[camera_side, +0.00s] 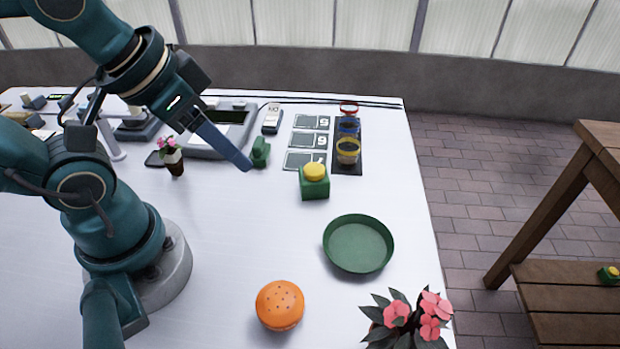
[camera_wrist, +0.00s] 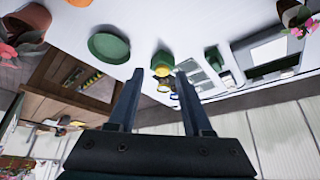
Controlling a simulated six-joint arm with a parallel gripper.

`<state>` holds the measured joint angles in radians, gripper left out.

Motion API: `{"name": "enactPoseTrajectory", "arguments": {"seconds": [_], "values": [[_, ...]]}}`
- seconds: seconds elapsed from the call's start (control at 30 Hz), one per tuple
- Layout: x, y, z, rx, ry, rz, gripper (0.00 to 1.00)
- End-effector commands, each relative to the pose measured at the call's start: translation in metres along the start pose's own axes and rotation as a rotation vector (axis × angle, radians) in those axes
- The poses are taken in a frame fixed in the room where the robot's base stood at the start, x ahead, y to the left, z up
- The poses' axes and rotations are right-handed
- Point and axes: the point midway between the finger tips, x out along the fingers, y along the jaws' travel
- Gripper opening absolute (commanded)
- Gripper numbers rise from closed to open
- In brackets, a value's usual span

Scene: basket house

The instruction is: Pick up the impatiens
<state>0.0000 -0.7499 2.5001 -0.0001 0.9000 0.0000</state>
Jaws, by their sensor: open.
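A plant with pink flowers and dark leaves, which looks like the impatiens (camera_side: 410,318), stands at the front right corner of the table in the side view, partly cut off by the frame. In the wrist view the impatiens (camera_wrist: 28,22) shows at the upper left in a terracotta pot. My gripper (camera_side: 246,168) is far from it, above the back middle of the table. In the wrist view my gripper (camera_wrist: 160,75) has its two fingers apart with nothing held. A smaller pink flower in a brown pot (camera_side: 175,163) stands at the back left.
A green dish (camera_side: 357,270) and an orange round object (camera_side: 280,305) lie between my gripper and the impatiens. A green block with a yellow top (camera_side: 314,187) stands right of my gripper. A small green object (camera_side: 260,152) is close beside the fingertips.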

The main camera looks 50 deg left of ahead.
Motion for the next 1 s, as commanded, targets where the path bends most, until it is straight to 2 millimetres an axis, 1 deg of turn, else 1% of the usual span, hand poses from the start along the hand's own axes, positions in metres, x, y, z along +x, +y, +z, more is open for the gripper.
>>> {"name": "enactPoseTrajectory", "arguments": {"seconds": [0.17, 0.2, 0.3, 0.53, 0.63, 0.73, 0.9, 0.93, 1.0], "values": [[0.0, 0.0, 0.0, 0.0, 0.0, 0.0, 0.5], [0.0, 0.0, 0.0, 0.0, 0.0, 0.0, 0.65], [0.0, 0.0, 0.0, 0.0, 0.0, 0.0, 1.0], [0.0, 0.0, 0.0, 0.0, 0.0, 0.0, 1.0], [-0.005, 0.0, -0.003, 0.0, 0.003, 0.0, 1.0], [-0.016, 0.0, -0.01, 0.0, 0.006, 0.0, 1.0], [-0.044, 0.0, -0.025, 0.0, 0.007, 0.0, 1.0], [-0.047, 0.001, -0.026, -0.005, -0.001, 0.005, 1.0], [-0.041, 0.015, -0.025, -0.064, -0.073, 0.064, 1.0]]}}
